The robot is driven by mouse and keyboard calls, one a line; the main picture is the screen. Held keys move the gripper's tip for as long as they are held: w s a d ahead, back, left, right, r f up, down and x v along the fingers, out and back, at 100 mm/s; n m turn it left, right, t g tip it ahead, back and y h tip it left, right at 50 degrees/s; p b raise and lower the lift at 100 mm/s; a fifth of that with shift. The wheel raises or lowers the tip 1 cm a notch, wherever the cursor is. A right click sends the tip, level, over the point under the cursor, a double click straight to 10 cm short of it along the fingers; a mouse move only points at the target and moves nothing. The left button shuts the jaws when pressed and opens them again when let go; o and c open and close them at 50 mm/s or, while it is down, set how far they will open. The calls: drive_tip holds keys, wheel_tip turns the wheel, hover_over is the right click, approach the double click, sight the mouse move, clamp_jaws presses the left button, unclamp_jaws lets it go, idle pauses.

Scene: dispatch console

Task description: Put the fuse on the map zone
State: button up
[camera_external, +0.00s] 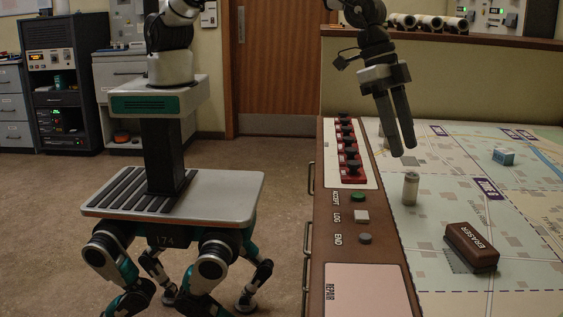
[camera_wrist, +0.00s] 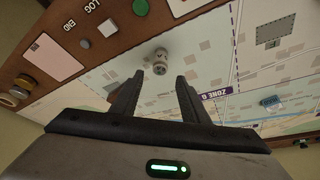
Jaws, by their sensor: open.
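The fuse (camera_external: 410,188), a small pale cylinder with a metallic end, stands upright on the map near the console's brown control strip. In the wrist view the fuse (camera_wrist: 160,58) shows just beyond the fingertips, roughly centred between them. My gripper (camera_external: 404,153) points down above the fuse, open and apart from it; its two fingers (camera_wrist: 160,76) hold nothing. The map (camera_external: 445,215) covers the console top, with a purple zone label (camera_external: 487,190), which also shows in the wrist view (camera_wrist: 213,93). Which printed area is the target zone is unclear.
A brown eraser block (camera_external: 471,247) lies on the map, nearer the camera. A small blue block (camera_external: 503,156) sits farther right. Red-based switches (camera_external: 350,168) and buttons (camera_external: 358,197) line the strip to the left. Map around the label is clear.

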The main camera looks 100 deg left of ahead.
drive_tip(key=shift+v, duration=1.85)
drive_tip(key=s+a+r+n+t+y+p, duration=0.1)
drive_tip(key=s+a+r+n, duration=0.15)
drive_tip(key=a+r, duration=0.6)
drive_tip(key=s+a+r+n+p, duration=0.1)
drive_tip(key=s+a+r, duration=0.3)
drive_tip(key=a+r, duration=0.45)
drive_tip(key=s+a+r+n+t+y+p, duration=0.15)
drive_tip(key=s+a+r, duration=0.25)
drive_tip(key=a+r, duration=0.5)
drive_tip(key=s+a+r+n, duration=0.1)
drive_tip(key=s+a+r, duration=0.2)
drive_tip(key=s+a, duration=0.45)
drive_tip(key=s+a+f, duration=0.1)
drive_tip(key=s+f, duration=0.1)
drive_tip(key=s, duration=0.5)
drive_tip(key=s+a+f+n, duration=0.1)
drive_tip(key=s+a+f, duration=0.1)
drive_tip(key=s, duration=0.5)
drive_tip(key=shift+s+a+f+p, duration=0.25)
drive_tip(key=shift+f+p, duration=0.2)
drive_tip(key=shift+f, duration=0.25)
